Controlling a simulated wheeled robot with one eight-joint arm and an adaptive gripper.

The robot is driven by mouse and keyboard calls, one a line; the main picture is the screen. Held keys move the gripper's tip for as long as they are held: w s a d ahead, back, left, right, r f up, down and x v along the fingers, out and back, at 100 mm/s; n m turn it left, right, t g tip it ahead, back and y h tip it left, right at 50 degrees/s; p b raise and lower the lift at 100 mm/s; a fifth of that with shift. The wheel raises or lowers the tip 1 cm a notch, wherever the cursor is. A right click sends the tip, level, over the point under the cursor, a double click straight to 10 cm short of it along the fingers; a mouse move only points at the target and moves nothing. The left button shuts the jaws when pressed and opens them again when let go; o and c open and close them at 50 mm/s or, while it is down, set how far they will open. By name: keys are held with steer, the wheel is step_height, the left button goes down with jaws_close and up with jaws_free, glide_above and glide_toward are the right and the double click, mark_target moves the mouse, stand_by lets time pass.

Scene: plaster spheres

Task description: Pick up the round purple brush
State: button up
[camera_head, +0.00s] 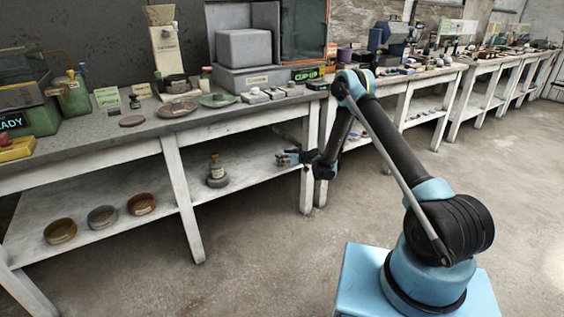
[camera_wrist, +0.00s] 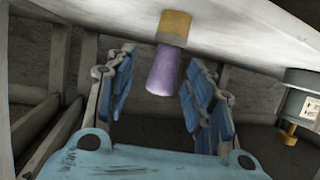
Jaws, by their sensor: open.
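My gripper (camera_wrist: 163,62) is open, with blue-padded fingers on either side of the round purple brush (camera_wrist: 163,72). The brush has a purple part and a tan end. The wrist picture looks upside down, and the tan end meets the pale shelf surface at its top. The purple part lies in the gap between the fingers, and I see space on both sides. In the head view my gripper (camera_head: 290,157) reaches in over the lower shelf near a table leg. I cannot make out the brush there.
Several round dishes (camera_head: 102,215) sit farther left. The table leg (camera_head: 308,165) is close to my gripper. The tabletop above is crowded.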

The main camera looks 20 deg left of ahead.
steer(key=shift+x, duration=1.1)
steer(key=shift+s+a+f, duration=0.1)
steer(key=shift+s+a, duration=0.1)
steer(key=shift+a, duration=0.15)
steer(key=shift+w+d, duration=0.1)
jaws_close()
